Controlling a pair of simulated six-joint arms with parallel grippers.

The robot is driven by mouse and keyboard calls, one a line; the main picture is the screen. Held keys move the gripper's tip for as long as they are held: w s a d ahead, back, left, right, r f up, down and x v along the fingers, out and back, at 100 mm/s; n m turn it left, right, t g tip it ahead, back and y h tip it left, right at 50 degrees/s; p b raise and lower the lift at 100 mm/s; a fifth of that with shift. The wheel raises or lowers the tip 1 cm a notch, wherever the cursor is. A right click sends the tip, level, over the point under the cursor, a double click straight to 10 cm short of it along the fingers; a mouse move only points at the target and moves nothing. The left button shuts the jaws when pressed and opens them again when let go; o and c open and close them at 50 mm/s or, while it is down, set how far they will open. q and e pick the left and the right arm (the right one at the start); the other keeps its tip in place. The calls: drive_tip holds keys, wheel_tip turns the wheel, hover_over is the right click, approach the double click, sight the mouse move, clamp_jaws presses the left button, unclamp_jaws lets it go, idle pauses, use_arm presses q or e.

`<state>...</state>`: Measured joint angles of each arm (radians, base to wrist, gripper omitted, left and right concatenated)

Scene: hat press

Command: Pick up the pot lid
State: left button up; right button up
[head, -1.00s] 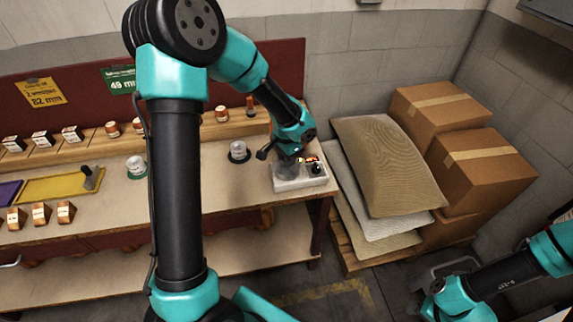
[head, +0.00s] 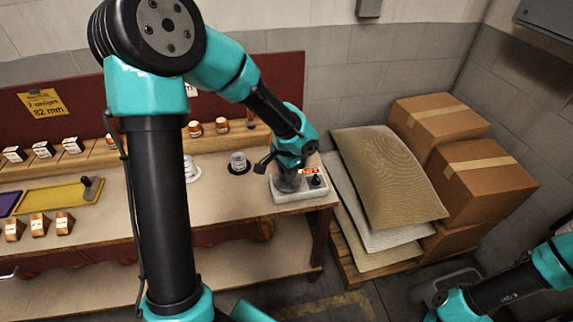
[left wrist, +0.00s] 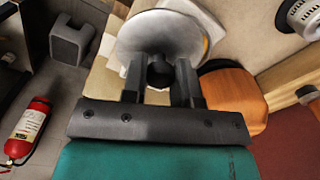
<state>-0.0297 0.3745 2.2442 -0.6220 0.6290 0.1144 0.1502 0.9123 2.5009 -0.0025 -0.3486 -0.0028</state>
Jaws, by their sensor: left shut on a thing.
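My left gripper (head: 287,178) is at the right end of the bench, low over a white block-like stand (head: 301,195). In the left wrist view its two fingers (left wrist: 161,88) are closed on the black knob of the round grey metal pot lid (left wrist: 158,32). The lid is partly hidden by the fingers, and it is small and mostly covered by the gripper in the head view. I cannot tell whether it touches what is under it. Part of my right arm shows at the lower right of the head view, its gripper out of sight.
A clear jar-like item on a dark round base (head: 239,163) stands left of the stand. A yellow tray (head: 60,196) lies farther left. Stacked sacks (head: 388,175) and cardboard boxes (head: 480,180) are right of the bench. A fire extinguisher (left wrist: 27,128) shows in the left wrist view.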

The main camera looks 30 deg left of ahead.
use_arm(q)
drive_tip(key=s+d+r, duration=0.1)
drive_tip(key=s+d, duration=0.5)
drive_tip(key=s, duration=0.4)
